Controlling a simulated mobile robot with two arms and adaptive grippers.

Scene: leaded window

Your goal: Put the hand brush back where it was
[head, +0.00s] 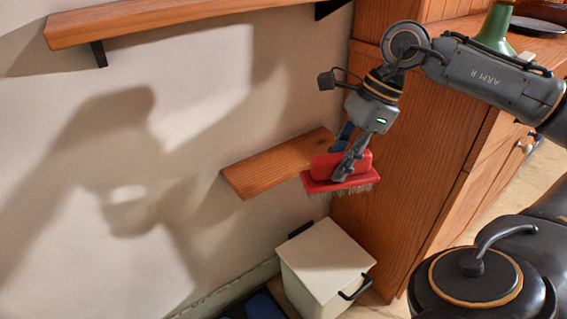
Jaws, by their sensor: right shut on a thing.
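The hand brush (318,174) is red with pale grey bristles facing down. My right gripper (345,170) is shut on it from above, with its fingers on the red body. The brush is in front of the right part of a small wooden wall shelf (257,170) and overlaps it in the view. I cannot tell whether the brush touches the shelf. The visible part of the small shelf is bare. My left gripper is not in the head view.
A longer wooden shelf (170,20) on a black bracket is above on the wall. A wooden cabinet (405,165) stands close on the right, with a green object (495,30) on top. A white lidded bin (322,258) with black handles stands below the brush.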

